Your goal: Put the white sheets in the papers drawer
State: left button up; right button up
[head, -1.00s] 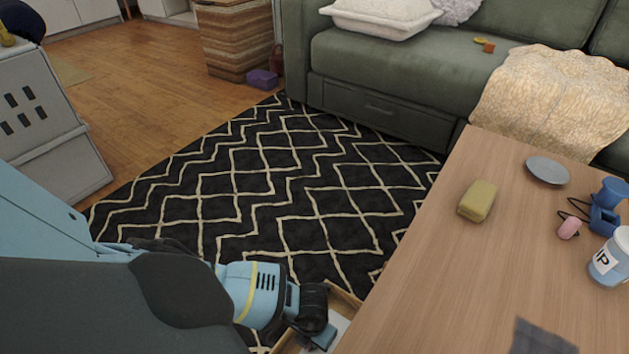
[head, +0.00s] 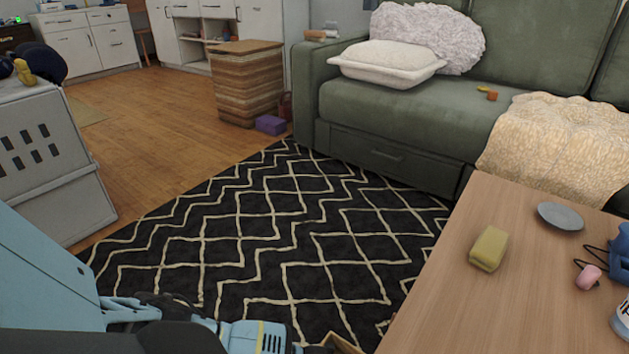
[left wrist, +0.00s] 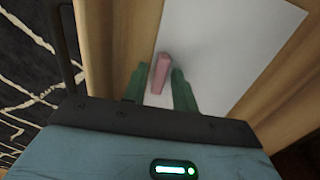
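In the left wrist view a white sheet (left wrist: 225,50) lies flat inside an open wooden drawer (left wrist: 103,40). My left gripper (left wrist: 160,68) is over the drawer, its two green fingers apart. A small pink block (left wrist: 161,70) shows between the fingers, with a gap on each side; I cannot tell how far above the sheet the fingers are. In the head view only a corner of the drawer (head: 343,345) shows at the bottom edge, beside the table, and the fingers are out of frame. My right gripper is not in view.
The wooden table (head: 440,310) holds a yellow-green sponge-like block (head: 489,248), a grey plate (head: 561,216) and a pink item (head: 588,277). A green sofa (head: 400,120) stands behind. The black patterned rug (head: 270,230) is clear. A light grey cabinet-like box (head: 45,165) stands at left.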

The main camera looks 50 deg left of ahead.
pick_arm(q)
jog(key=shift+o, duration=0.3)
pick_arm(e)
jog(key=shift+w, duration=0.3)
